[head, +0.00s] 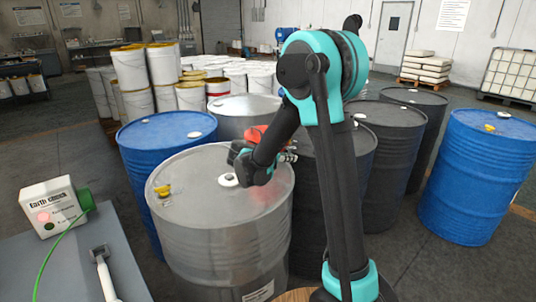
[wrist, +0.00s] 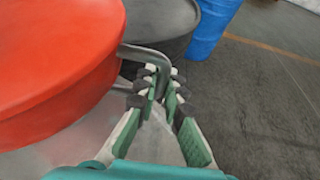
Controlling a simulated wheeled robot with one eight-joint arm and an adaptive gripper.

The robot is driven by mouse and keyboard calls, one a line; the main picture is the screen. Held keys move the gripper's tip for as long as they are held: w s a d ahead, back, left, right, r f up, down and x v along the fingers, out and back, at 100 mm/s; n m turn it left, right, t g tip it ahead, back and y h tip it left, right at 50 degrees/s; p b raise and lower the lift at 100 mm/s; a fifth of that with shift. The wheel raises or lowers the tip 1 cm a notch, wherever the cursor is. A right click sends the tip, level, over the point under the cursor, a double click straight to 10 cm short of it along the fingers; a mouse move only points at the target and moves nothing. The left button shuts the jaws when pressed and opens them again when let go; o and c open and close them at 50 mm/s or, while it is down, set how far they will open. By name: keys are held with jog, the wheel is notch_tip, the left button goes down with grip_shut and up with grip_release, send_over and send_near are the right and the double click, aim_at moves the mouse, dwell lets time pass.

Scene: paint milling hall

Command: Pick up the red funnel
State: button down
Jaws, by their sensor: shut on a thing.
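The red funnel (wrist: 50,60) fills the left of the wrist view, its wide round rim seen close up. A grey bent handle (wrist: 150,54) sticks out from its side. My gripper (wrist: 163,90) is shut on this handle, with fingers on both sides of it. In the head view only a bit of the red funnel (head: 254,132) shows; my arm hides most of it. My gripper (head: 288,157) shows there over the far right of a grey steel drum (head: 225,235). A red reflection shows on the drum's lid. I cannot tell whether the funnel touches the lid.
Blue drums stand at left (head: 145,135) and right (head: 475,170). Dark grey drums (head: 395,140) crowd behind and right of my arm. A grey bench (head: 70,270) with a white control box (head: 55,206) and green cable is at the front left. Open floor lies at right.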

dwell(0.4)
notch_tip(320, 180, up, 20)
dwell(0.5)
